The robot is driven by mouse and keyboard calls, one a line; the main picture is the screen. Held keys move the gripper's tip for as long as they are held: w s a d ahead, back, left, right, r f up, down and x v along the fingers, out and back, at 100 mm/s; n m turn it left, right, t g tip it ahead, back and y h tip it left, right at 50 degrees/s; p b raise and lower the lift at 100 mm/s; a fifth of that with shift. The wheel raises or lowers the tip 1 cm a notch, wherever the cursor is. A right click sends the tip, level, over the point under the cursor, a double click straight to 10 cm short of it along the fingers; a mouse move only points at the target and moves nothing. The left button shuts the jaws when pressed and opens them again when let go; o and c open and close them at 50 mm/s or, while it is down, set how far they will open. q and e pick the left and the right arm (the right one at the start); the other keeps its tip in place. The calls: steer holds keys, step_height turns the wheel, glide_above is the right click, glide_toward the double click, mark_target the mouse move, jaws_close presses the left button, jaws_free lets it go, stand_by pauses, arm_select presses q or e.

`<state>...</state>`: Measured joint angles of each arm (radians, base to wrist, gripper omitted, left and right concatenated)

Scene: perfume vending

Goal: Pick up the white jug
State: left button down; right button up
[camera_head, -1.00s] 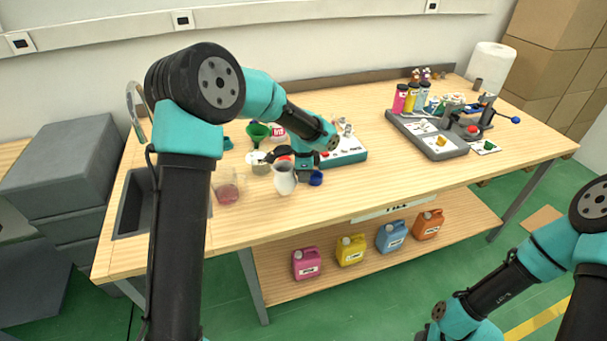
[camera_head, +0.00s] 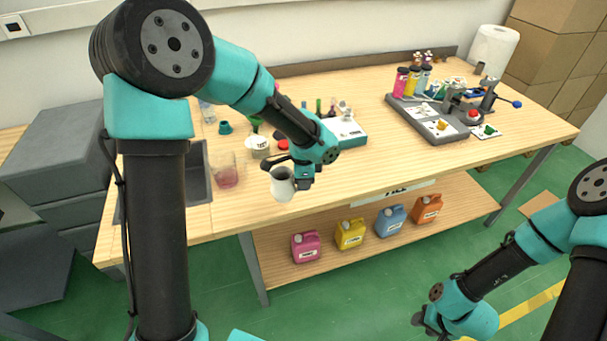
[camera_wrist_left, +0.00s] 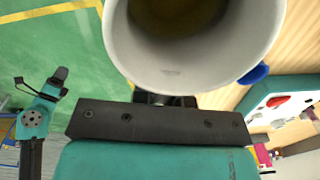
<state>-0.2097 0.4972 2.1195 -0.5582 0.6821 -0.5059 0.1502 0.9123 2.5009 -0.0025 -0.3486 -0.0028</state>
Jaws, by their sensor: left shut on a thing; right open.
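The white jug (camera_head: 283,188) hangs upright in front of the bench top's near edge in the head view, held by my left gripper (camera_head: 297,178). In the left wrist view the jug (camera_wrist_left: 190,60) fills the top, its open mouth toward the camera and its inside dark yellowish. The left fingers are mostly hidden behind the jug and gripper body. My right gripper (camera_head: 428,318) is low at the lower right, over the green floor, far from the jug and empty.
A glass beaker with pink liquid (camera_head: 226,175) stands left of the jug, near the sink. A teal-and-white device (camera_head: 345,132) stands behind. A grey tray (camera_head: 435,125) with bottles is at right. Coloured canisters (camera_head: 350,234) sit on the lower shelf. The bench's front middle is clear.

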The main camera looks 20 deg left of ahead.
arm_select(q)
steer(key=shift+s+d+r, duration=0.1)
steer(key=shift+s+d, duration=0.2)
steer(key=shift+s, duration=0.5)
steer(key=shift+s+d+r, duration=0.1)
steer(key=shift+s+d, duration=0.2)
steer(key=shift+s, duration=0.5)
stand_by(1.5)
